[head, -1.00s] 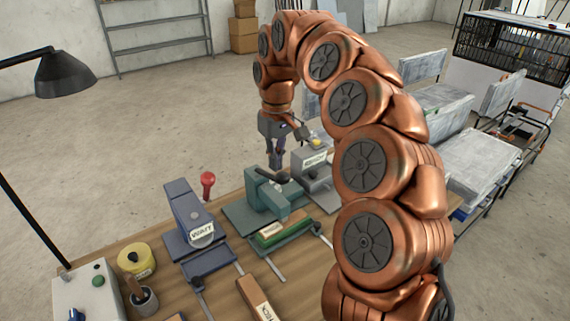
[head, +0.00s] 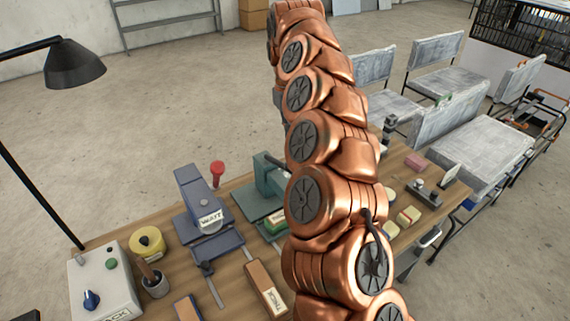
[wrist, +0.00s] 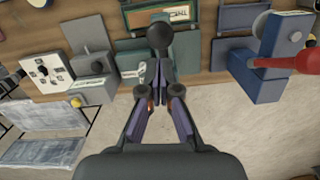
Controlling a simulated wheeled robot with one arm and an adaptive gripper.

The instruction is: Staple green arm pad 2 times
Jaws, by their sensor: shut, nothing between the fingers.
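In the head view the green stapling press (head: 270,178) stands on the wooden bench, partly hidden behind my copper arm. The green arm pad (head: 274,224) lies at its front, also partly covered. In the wrist view the pad (wrist: 143,20) shows at the top, with a white label beside it. My gripper (wrist: 160,76) is shut and empty, overlapping the press's near end in this view; contact cannot be told. The head view hides my gripper behind the arm.
A blue press (head: 205,205) labelled WAIT, with a red-knobbed lever (head: 217,172), stands left of the green one. A grey press (wrist: 92,72) shows left in the wrist view. A control box (head: 98,283) and lamp (head: 75,66) are at the left.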

